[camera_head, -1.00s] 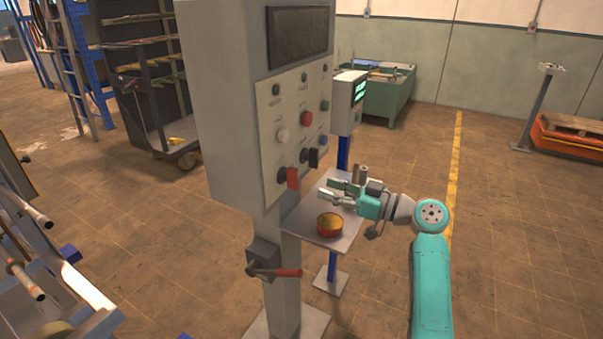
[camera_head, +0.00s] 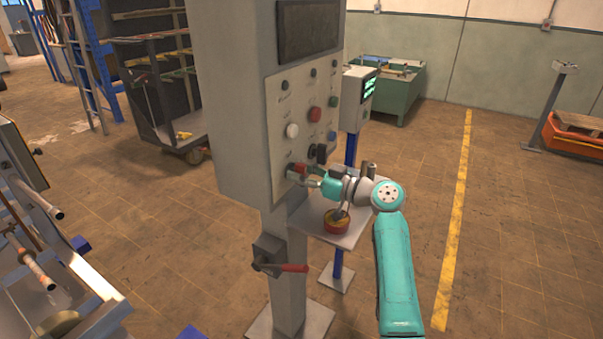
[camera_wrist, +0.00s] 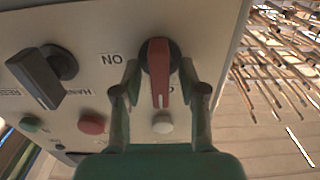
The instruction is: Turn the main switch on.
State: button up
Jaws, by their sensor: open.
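The main switch is a red rotary handle on a black round base (camera_wrist: 158,75), low on the control panel. In the wrist view its red handle lies between my two fingers, and "ON" is printed beside it, upside down in that view. In the head view the red handle (camera_head: 300,168) is partly hidden by my gripper (camera_head: 308,178). My gripper also shows in the wrist view (camera_wrist: 161,85), open, with one finger on each side of the handle. I cannot tell whether the fingers touch it.
A black rotary switch (camera_wrist: 42,75) sits beside the red one. Push buttons, one red (camera_head: 315,114) and one white (camera_head: 292,130), sit above. A small shelf (camera_head: 345,237) with a red round container (camera_head: 336,222) lies under my arm.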

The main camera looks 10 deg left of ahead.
grip_shut()
jog(key=shift+m, duration=0.3)
jog(key=m, duration=0.4)
jog(key=shift+w, duration=0.1)
jog(key=m, duration=0.4)
jog(key=shift+w+d+f+m, duration=0.1)
jog(key=shift+f+m, duration=0.05)
jog(key=shift+m, duration=0.25)
jog(key=m, duration=0.4)
jog(key=shift+w+f+m, duration=0.1)
jog(key=shift+m, duration=0.2)
jog(key=shift+f+m, duration=0.1)
jog(key=shift+m, duration=1.8)
